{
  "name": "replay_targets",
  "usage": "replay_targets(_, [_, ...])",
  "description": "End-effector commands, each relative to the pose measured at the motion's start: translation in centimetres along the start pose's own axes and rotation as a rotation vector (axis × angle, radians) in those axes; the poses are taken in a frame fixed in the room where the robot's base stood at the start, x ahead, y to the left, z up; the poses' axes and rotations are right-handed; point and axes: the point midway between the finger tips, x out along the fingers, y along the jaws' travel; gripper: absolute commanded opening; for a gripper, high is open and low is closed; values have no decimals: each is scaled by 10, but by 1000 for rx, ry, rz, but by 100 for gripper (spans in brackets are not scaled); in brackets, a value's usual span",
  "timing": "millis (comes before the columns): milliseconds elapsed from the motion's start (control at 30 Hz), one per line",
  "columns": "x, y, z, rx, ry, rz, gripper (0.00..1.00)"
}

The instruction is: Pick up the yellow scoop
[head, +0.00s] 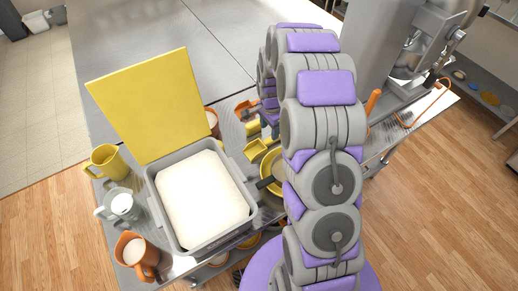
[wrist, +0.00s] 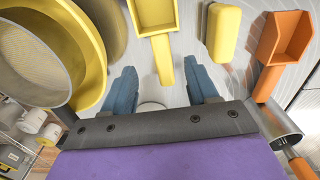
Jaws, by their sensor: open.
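The yellow scoop (wrist: 155,16) is at the top middle of the wrist view. Its square cup faces me and its handle runs down between my fingers. My gripper (wrist: 160,70) is open, with one blue finger on each side of the handle and a visible gap on both sides. I cannot tell how far above the handle the fingertips are. In the head view, the yellow scoop (head: 257,149) lies on the grey worktop left of my arm, and my arm hides much of the area around my gripper.
In the wrist view, a yellow block (wrist: 224,32) and an orange scoop (wrist: 284,38) lie right of the scoop. A yellow pan (wrist: 88,40) and a sieve (wrist: 32,62) are close on the left. In the head view, a grey tub (head: 160,205) of white contents stands nearby.

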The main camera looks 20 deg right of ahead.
Motion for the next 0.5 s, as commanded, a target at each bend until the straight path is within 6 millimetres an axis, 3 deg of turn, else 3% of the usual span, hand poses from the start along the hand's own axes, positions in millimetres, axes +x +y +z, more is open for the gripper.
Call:
replay_targets(100, [21, 1, 1, 1, -4, 6, 58])
replay_targets(367, [35, 0, -3, 1, -2, 1, 58])
replay_targets(500, [54, -3, -9, 2, -3, 3, 58])
